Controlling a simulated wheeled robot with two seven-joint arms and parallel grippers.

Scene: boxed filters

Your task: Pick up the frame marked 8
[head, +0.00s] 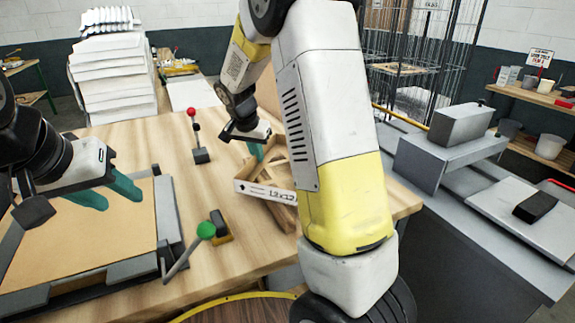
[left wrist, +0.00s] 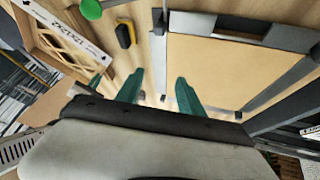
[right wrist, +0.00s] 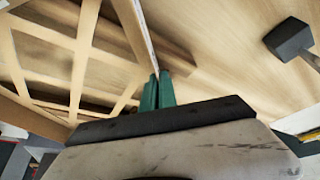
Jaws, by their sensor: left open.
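A wooden lattice frame with a white printed side strip (head: 265,192) is on the table, partly hidden behind my right arm. Its print looks like "12x12"; I cannot make out an 8. It also shows in the left wrist view (left wrist: 68,33) and from close up in the right wrist view (right wrist: 85,45). My right gripper (head: 257,150) is at the frame's far edge; its green fingers (right wrist: 157,92) are nearly together, with the thin edge of the frame between them. My left gripper (head: 108,193) is open and empty above a tan panel (head: 100,240); its fingers (left wrist: 158,95) are apart.
The tan panel lies in a grey fixture (head: 170,225) at the left. White stacked filters (head: 112,75) are behind the table. A grey machine (head: 450,160) is at the right.

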